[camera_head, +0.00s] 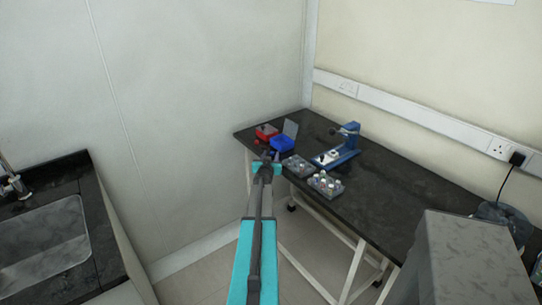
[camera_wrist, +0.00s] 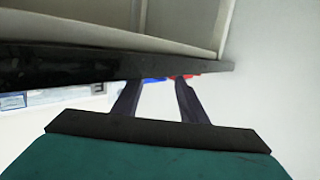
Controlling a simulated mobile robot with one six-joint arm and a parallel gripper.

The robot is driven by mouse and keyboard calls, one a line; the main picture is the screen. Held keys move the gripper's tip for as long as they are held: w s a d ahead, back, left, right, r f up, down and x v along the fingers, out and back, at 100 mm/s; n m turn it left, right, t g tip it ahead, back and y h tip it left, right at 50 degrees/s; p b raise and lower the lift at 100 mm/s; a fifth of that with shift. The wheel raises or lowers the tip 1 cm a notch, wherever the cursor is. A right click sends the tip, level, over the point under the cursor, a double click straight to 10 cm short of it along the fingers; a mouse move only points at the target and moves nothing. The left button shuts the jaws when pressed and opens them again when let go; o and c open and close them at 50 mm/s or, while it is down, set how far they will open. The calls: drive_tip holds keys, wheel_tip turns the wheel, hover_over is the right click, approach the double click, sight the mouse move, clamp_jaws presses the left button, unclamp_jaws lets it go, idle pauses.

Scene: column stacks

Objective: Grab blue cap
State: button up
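My gripper (camera_head: 268,157) is at the near left edge of the black bench in the head view. In the wrist view its two dark fingers (camera_wrist: 160,80) stand apart with nothing held between them. A blue bin (camera_head: 282,143) and a red bin (camera_head: 266,131) stand on the bench just beyond the gripper. Blue (camera_wrist: 153,80) and red (camera_wrist: 191,75) patches, likely these bins, show by the fingertips in the wrist view. I cannot make out a separate blue cap; anything inside the blue bin is too small to tell.
The black bench (camera_head: 400,190) also holds two grey racks (camera_head: 297,166) (camera_head: 325,184) with small items and a blue press-like device (camera_head: 342,151). A sink counter (camera_head: 105,240) is at left. A grey block (camera_head: 470,260) fills the lower right.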

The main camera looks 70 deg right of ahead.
drive_tip(key=shift+w+d, duration=0.1)
drive_tip(key=shift+d, duration=0.25)
drive_tip(key=shift+c, duration=0.5)
clamp_jaws()
